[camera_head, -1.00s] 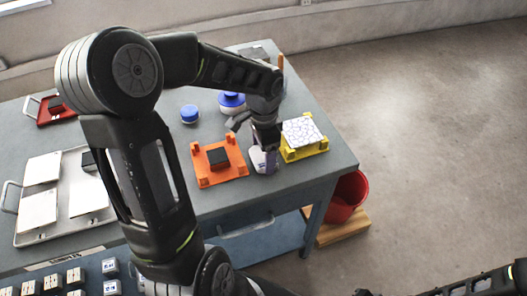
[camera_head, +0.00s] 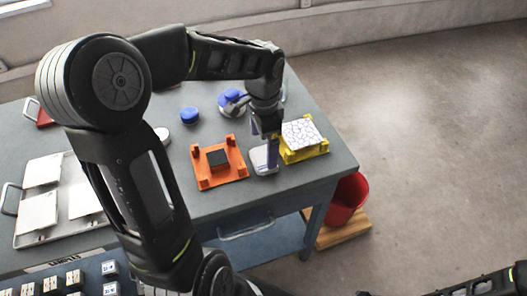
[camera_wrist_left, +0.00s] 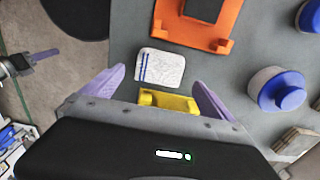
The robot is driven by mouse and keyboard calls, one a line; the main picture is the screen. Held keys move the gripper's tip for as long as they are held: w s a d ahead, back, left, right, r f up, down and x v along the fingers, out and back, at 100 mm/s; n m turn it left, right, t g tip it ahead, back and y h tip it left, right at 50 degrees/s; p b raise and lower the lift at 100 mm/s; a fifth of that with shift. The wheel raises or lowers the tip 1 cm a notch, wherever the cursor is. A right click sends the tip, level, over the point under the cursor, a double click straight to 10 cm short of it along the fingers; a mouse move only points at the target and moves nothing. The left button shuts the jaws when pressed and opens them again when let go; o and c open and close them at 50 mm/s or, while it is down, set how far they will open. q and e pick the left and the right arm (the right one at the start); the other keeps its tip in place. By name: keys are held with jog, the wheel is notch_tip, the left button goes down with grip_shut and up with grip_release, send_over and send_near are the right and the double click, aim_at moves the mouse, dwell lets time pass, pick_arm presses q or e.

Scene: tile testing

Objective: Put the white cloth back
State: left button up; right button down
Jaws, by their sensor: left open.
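The white cloth (camera_head: 262,164), a small folded pad with blue stripes, lies flat on the grey table between the orange fixture and the yellow stand. In the left wrist view the cloth (camera_wrist_left: 160,67) lies in front of the gap between the fingers. My left gripper (camera_head: 268,150) is open and empty above the cloth, and its two purple fingers show apart in the wrist view (camera_wrist_left: 160,80). In the wrist view, a purple finger of my right gripper (camera_wrist_left: 42,56) shows at the far left, away from the table; its opening is unclear.
The orange fixture (camera_head: 236,173) holds a dark block. The yellow stand (camera_head: 313,152) bears a patterned tile (camera_head: 301,132). Blue-lidded containers (camera_head: 189,116) stand behind. A tray (camera_head: 33,238) with white tiles is left. A red bucket (camera_head: 346,200) stands beyond the table's right edge.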

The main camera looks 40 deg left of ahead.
aim_at(264, 158)
pick_arm(q)
notch_tip(264, 158, up, 7)
jog(key=shift+r, duration=0.15)
